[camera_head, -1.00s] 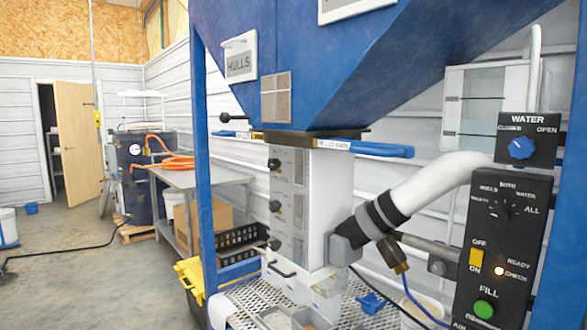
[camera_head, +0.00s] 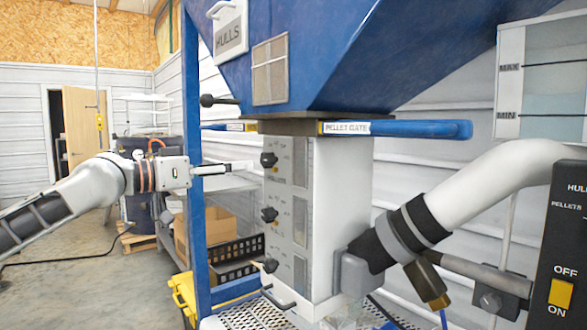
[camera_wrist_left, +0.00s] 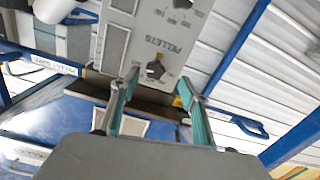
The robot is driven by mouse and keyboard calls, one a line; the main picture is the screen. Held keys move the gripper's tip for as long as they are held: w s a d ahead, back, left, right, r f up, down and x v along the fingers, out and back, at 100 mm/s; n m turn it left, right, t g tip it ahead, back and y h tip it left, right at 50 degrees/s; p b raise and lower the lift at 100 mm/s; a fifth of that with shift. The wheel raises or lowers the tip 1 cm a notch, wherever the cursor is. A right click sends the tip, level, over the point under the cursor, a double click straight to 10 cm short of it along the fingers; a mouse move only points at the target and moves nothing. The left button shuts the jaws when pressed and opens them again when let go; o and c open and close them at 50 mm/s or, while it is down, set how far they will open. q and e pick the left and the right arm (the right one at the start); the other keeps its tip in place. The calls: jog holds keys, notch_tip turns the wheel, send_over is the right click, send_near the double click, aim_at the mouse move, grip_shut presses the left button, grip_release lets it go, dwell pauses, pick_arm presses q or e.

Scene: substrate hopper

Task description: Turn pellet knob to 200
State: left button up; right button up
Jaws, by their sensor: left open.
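The pellet knob (camera_head: 268,160) is the top black knob on the white panel (camera_head: 330,190) under the blue hopper. In the left wrist view, which is upside down, the pellet knob (camera_wrist_left: 156,69) sits under the label PELLETS, with small numbers on its scale; its exact setting is too small to read. My left gripper (camera_head: 250,166) reaches in from the left, its fingertips just short of the knob. In the left wrist view my left gripper (camera_wrist_left: 160,80) is open, with the fingers either side of the knob and no clear contact. My right gripper is not in view.
Two more black knobs sit below, the middle one (camera_head: 269,214) and the lower one (camera_head: 270,265). A blue post (camera_head: 194,225) stands just behind my left gripper. The blue pellet gate handle (camera_head: 425,129) sticks out right. A white hose (camera_head: 480,190) crosses at right.

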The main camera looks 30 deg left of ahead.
aim_at(263, 160)
pick_arm(q)
jog(key=shift+w+d+r+b, duration=0.3)
jog(key=shift+w+d+b, duration=0.2)
jog(key=shift+w+b, duration=0.15)
jog(key=b+x, duration=0.2)
jog(key=x, duration=0.3)
jog(key=shift+w+f, duration=0.15)
jog(key=shift+w+d+r, duration=0.2)
jog(key=shift+w+d, duration=0.1)
jog(key=shift+w, duration=0.1)
jog(key=shift+r, duration=0.2)
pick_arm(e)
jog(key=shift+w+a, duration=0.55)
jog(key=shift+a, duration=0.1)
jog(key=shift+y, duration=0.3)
pick_arm(q)
jog(key=c, duration=1.1)
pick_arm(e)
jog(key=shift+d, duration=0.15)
